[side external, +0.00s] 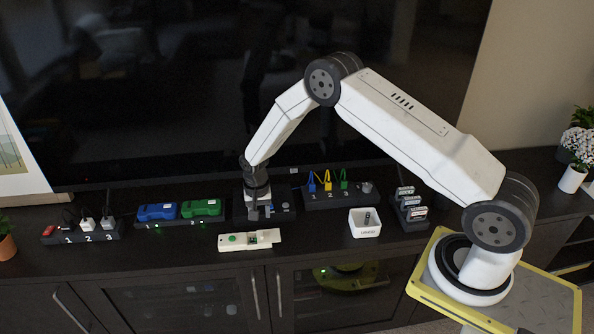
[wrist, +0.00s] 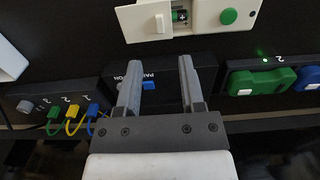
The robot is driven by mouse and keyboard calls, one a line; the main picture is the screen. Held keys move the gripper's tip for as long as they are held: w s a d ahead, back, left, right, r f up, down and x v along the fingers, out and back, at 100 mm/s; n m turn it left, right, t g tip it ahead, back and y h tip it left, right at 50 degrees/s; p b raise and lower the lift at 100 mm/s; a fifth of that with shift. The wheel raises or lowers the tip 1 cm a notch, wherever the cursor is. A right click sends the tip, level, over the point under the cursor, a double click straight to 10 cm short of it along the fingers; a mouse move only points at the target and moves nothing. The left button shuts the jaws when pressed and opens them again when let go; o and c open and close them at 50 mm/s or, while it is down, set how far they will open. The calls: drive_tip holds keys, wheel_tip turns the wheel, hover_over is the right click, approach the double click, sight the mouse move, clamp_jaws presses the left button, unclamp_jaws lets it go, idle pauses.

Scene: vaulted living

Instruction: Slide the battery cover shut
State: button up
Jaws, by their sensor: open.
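The cream battery device (side external: 232,247) lies near the front of the dark cabinet top, with a round green button on its left. Its sliding cover (side external: 267,236) is at the right end, leaving part of the battery bay open. In the wrist view the device (wrist: 207,17) is at the top. My gripper (side external: 260,211) is open and empty, pointing down behind the device. In the wrist view its fingers (wrist: 160,66) are apart over a dark panel, short of the device.
The dark panel (wrist: 155,72) has a blue button. Blue and green units (side external: 180,210) stand to the left, and a box with coloured cables (side external: 327,195) to the right. A white bin (side external: 364,231) and a rack (side external: 410,222) stand farther right. The cabinet top in front is clear.

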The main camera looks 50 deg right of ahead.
drive_tip(key=c, duration=0.5)
drive_tip(key=shift+s+d, duration=0.1)
drive_tip(key=shift+d, duration=0.05)
clamp_jaws()
drive_tip(key=s+d+t, duration=0.2)
drive_tip(key=s+t, duration=0.1)
drive_tip(key=s, duration=0.2)
drive_tip(key=s+d+n+t, duration=0.1)
drive_tip(key=s+d+t, duration=0.1)
drive_tip(key=s+t, duration=0.2)
drive_tip(key=shift+s+d+r+y, duration=0.3)
drive_tip(key=shift+s+r+y, duration=0.1)
drive_tip(key=shift+s, duration=0.7)
